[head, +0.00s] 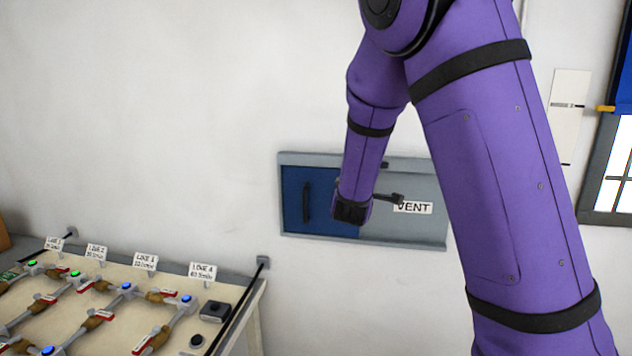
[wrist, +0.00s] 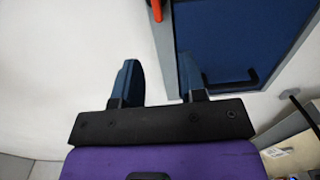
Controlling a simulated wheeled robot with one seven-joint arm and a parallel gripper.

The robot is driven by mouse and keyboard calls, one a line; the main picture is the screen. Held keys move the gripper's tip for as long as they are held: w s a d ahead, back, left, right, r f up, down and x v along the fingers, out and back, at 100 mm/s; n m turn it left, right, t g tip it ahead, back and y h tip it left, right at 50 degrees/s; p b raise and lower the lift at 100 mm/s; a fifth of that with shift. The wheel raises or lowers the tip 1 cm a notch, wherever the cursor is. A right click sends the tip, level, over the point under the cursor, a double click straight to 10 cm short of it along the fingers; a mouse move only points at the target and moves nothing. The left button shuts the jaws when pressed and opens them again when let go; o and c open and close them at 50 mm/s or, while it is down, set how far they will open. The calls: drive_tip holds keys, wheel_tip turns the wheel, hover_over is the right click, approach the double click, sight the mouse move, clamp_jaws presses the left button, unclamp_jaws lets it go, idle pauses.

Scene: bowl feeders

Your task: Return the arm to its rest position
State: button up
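My purple arm crosses the right half of the head view and is bent, with its forearm hanging down in front of the wall vent. The black wrist end shows there, but the fingers cannot be made out. In the wrist view my gripper (wrist: 158,78) has its two dark blue fingers apart, with nothing between them. The vent (head: 400,228) is a grey wall panel labelled VENT, with a blue door (head: 322,218) at its left side. The blue door and its dark handle also show in the wrist view (wrist: 225,35), beyond the right finger.
A bench (head: 258,300) with labelled feed lines, red-handled valves and lit buttons stands at lower left. A window (head: 605,185) and a white wall plate (head: 569,115) are at right. An orange part (wrist: 157,10) shows at the wrist view's top. The left wall is bare.

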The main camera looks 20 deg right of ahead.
drive_tip(key=s+a+r+m+g+y, duration=0.2)
drive_tip(key=s+a+r+m+y, duration=0.15)
drive_tip(key=s+y, duration=0.35)
drive_tip(key=s+a+r+m+g+y, duration=0.25)
drive_tip(key=s+a+y, duration=0.2)
drive_tip(key=s, duration=0.45)
drive_tip(key=s+a+m+g+h, duration=0.1)
drive_tip(key=s+m+g, duration=0.4)
drive_tip(key=s, duration=1.6)
drive_tip(key=shift+s+a+f, duration=0.2)
drive_tip(key=shift+a, duration=0.4)
drive_tip(key=shift+o, duration=0.3)
drive_tip(key=shift+h, duration=0.25)
